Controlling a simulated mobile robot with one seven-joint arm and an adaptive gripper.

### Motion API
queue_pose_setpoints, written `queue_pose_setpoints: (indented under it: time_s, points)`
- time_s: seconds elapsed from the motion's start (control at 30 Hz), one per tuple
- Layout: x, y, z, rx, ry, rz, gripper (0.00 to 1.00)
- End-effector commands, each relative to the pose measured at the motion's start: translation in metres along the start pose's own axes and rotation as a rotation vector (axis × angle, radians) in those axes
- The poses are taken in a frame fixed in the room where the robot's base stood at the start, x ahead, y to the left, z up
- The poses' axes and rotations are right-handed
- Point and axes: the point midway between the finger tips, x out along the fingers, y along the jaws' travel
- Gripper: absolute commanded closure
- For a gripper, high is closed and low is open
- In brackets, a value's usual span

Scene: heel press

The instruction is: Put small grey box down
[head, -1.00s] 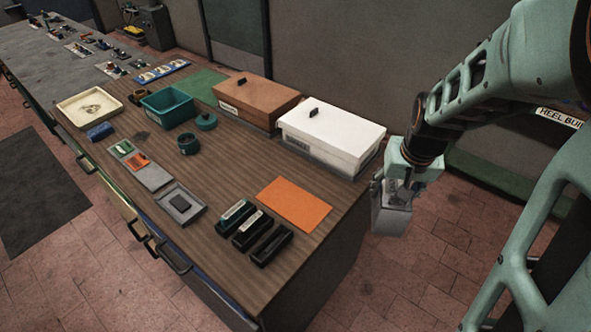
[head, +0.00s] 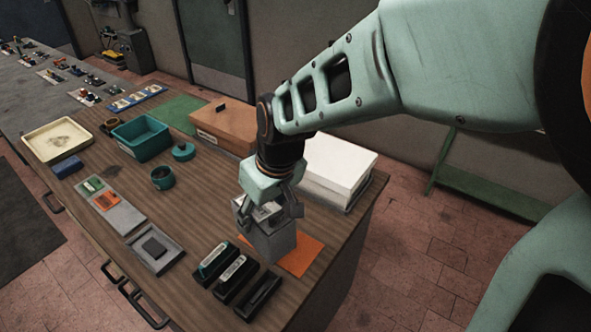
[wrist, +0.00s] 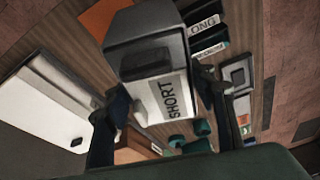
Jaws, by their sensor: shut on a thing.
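The small grey box (head: 272,242) is held in my gripper (head: 268,208), upright in the head view. It is over or on the orange mat (head: 312,254), covering much of it. I cannot tell whether its base touches the mat. In the wrist view the grey box (wrist: 145,50) shows a white label reading "SHORT". My gripper's fingers (wrist: 165,112) close on both its sides. In the wrist view the orange mat (wrist: 103,17) shows beyond the box's upper left.
Several dark stamp-like blocks (head: 237,279) lie just left of the box, two with labels. A white lidded box (head: 340,165) and a brown lidded box (head: 222,125) stand behind. A grey tray (head: 172,262) lies further left. The table's right edge is close.

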Motion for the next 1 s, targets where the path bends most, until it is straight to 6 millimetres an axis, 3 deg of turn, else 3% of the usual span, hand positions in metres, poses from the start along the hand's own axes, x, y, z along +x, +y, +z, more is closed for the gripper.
queue_pose_setpoints:
  time_s: [0.1,0.2,0.37,0.47,0.8,1.0]
  points:
    - [-0.002,-0.035,-0.008,-0.108,0.008,-0.029,0.73]
    - [-0.004,-0.054,-0.01,-0.17,0.01,-0.045,0.73]
    - [-0.004,-0.065,-0.011,-0.215,0.011,-0.058,0.73]
    - [0.003,-0.054,-0.012,-0.216,0.009,-0.06,0.73]
    - [0.043,0.024,-0.016,-0.21,0.006,-0.059,0.73]
    - [0.081,0.051,-0.011,-0.213,0.007,-0.059,0.73]
